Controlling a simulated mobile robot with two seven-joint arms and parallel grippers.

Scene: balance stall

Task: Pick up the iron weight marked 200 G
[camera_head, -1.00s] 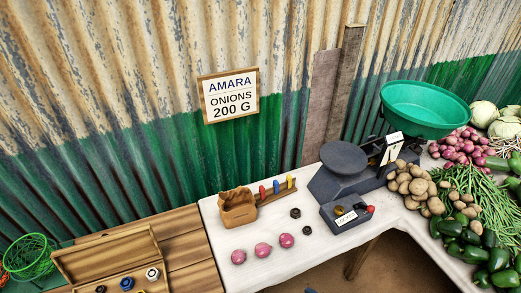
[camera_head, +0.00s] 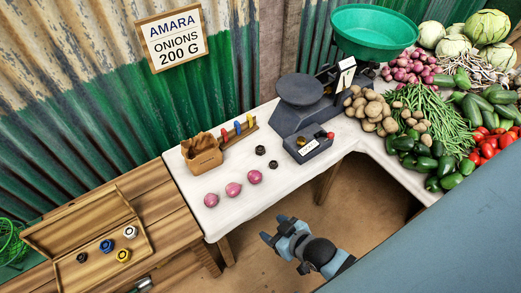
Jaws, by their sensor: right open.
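Two small dark weights, a nearer one (camera_head: 272,164) and a farther one (camera_head: 260,150), stand on the white tabletop left of the dark scale (camera_head: 303,92). Their markings are too small to read. An open wooden box (camera_head: 85,222) at the lower left holds more weights: a black one (camera_head: 82,257), a blue one (camera_head: 106,245), a yellow one (camera_head: 123,255) and a white one (camera_head: 130,232). My right gripper (camera_head: 275,230) is open and empty in front of the white table, apart from every weight. My left gripper does not show.
Three onions (camera_head: 233,189) lie on the white table near its front edge. A brown paper bag (camera_head: 201,152) and a rack with coloured pieces (camera_head: 238,131) stand behind them. A green pan (camera_head: 373,30) tops the scale. Potatoes (camera_head: 370,108) and other vegetables crowd the right.

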